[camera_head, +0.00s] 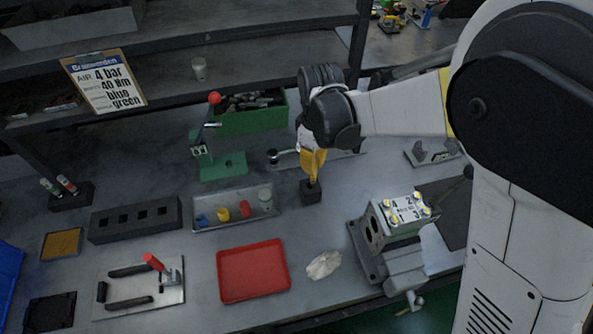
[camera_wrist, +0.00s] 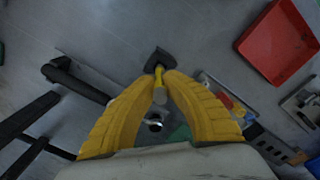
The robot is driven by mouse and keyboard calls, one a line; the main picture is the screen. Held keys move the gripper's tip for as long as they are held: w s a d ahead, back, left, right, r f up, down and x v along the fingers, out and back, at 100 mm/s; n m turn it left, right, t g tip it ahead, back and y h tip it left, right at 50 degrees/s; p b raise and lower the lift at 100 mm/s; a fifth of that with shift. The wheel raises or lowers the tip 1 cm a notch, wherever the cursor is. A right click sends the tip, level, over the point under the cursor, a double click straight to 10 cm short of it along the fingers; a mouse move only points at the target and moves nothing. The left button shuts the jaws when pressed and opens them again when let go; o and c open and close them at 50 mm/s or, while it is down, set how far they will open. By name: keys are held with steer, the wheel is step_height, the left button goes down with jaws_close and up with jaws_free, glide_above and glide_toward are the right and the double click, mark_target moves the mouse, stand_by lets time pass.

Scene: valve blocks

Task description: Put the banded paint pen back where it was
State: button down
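My gripper (camera_head: 313,177) points down over a small dark block (camera_head: 311,192) on the bench, behind the red tray. In the wrist view its yellow fingers (camera_wrist: 161,76) close around a slim pen-like piece (camera_wrist: 160,84), yellow with a pale near end. The dark block (camera_wrist: 157,58) is right beyond its far end; whether the piece sits in the block or just above it, I cannot tell. Bands on it cannot be made out. Two pale pens, one with green (camera_head: 50,187) and one with red (camera_head: 67,184), stand tilted in a black holder (camera_head: 72,198) at far left.
A red tray (camera_head: 253,272) and a pale crumpled cloth (camera_head: 323,265) lie in front. A grey tray with coloured pieces (camera_head: 207,222) is left of the block. A green press (camera_head: 222,165) stands behind it. A valve block in a vise (camera_head: 404,212) is at right.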

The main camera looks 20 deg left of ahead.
mark_target(311, 181)
steer(key=shift+w+a+f+b, duration=0.15)
steer(key=shift+a+f+b, duration=0.15)
steer(key=shift+f, duration=0.35)
steer(key=shift+d+f+b, duration=0.1)
steer(key=shift+f+b, duration=0.9)
steer(key=shift+f, duration=0.6)
steer(key=shift+f, duration=0.2)
steer(key=c, duration=1.6)
jaws_free()
steer(key=shift+c, duration=0.2)
steer(key=shift+o, duration=0.3)
steer(key=shift+r, duration=0.15)
